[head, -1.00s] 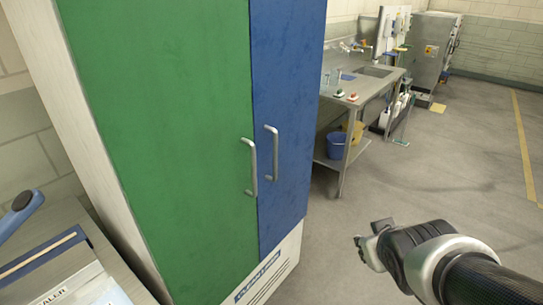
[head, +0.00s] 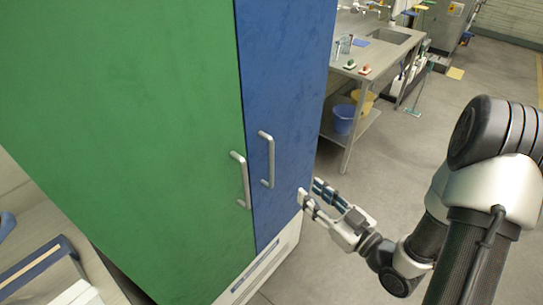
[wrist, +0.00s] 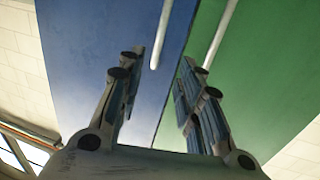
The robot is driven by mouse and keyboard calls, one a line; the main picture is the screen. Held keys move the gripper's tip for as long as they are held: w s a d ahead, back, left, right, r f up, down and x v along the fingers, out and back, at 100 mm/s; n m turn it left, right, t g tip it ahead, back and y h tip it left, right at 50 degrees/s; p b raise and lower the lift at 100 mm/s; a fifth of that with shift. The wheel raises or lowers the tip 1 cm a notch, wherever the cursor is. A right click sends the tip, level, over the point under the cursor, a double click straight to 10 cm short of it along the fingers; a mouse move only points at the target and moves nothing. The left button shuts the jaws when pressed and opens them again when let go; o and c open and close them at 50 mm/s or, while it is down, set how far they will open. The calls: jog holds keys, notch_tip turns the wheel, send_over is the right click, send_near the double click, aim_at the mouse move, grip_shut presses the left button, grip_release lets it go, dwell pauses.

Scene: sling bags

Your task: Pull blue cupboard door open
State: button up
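The cupboard has a green door (head: 130,120) on the left and a blue door (head: 285,90) on the right, both closed. The blue door's vertical silver handle (head: 270,160) sits near its left edge, beside the green door's handle (head: 241,180). My gripper (head: 309,191) is in front of the blue door's right part, to the right of and below the blue handle. In the wrist view, the gripper (wrist: 157,70) is open with nothing between its fingers. The blue handle (wrist: 161,35) shows ahead, beyond the fingertips and roughly between them; they look apart from it.
A metal sink table (head: 385,50) stands behind at the right, with blue (head: 344,120) and yellow (head: 366,97) buckets on its lower shelf. A bench with a blue-edged device (head: 35,270) is at the lower left. Grey floor (head: 420,140) is free at the right.

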jog(key=b+x, duration=0.7)
jog(key=x, duration=1)
jog(key=shift+b, duration=0.3)
jog(key=shift+w, duration=0.1)
jog(key=shift+c, duration=0.5)
grip_shut()
